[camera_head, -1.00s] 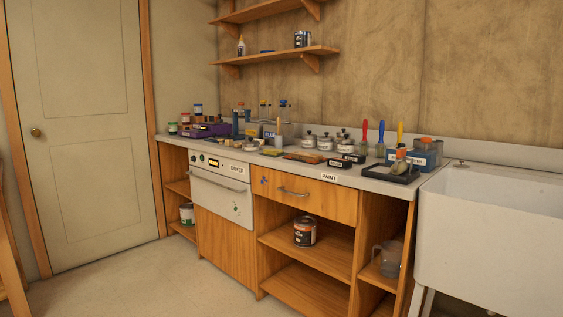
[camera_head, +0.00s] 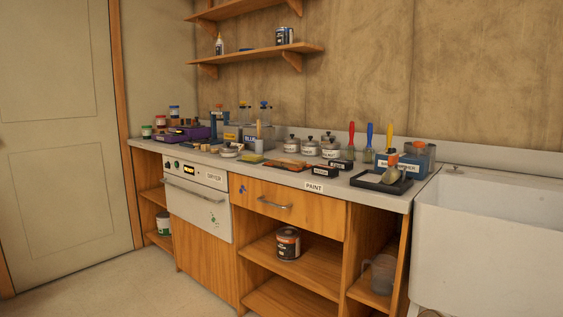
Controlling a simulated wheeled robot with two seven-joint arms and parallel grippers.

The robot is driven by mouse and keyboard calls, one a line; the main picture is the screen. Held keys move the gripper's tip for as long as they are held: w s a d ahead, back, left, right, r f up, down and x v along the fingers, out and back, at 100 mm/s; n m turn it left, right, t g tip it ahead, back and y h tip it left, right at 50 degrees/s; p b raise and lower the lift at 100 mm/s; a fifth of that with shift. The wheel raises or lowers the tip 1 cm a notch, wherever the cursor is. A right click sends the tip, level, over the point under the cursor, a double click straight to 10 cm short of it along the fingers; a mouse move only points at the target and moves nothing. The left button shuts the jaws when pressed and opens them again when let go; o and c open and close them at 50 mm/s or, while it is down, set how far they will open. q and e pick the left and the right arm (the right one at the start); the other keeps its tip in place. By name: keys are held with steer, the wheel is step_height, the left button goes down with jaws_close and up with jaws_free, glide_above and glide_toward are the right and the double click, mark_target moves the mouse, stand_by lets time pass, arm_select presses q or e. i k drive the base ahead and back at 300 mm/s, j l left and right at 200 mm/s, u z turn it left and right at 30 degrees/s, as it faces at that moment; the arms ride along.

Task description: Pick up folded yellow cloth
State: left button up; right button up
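A small flat yellow-green item (camera_head: 250,158) lies on the grey countertop (camera_head: 345,188), near its front edge above the dryer. It may be the folded yellow cloth, but it is too small to be sure. Neither of my grippers shows in this view.
Jars, brushes, a black tray (camera_head: 380,183) and labelled boxes crowd the counter. Below are a dryer (camera_head: 197,200), a paint drawer (camera_head: 289,207) and open shelves holding a can (camera_head: 288,243) and a jug (camera_head: 383,274). A white sink (camera_head: 490,250) stands right. Floor at lower left is clear.

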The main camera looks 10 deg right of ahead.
mark_target(249, 157)
steer(key=i+j, duration=0.65)
steer(key=i, duration=0.25)
steer(key=i+j+u, duration=0.1)
steer(key=i+j, duration=0.25)
steer(key=i, duration=0.1)
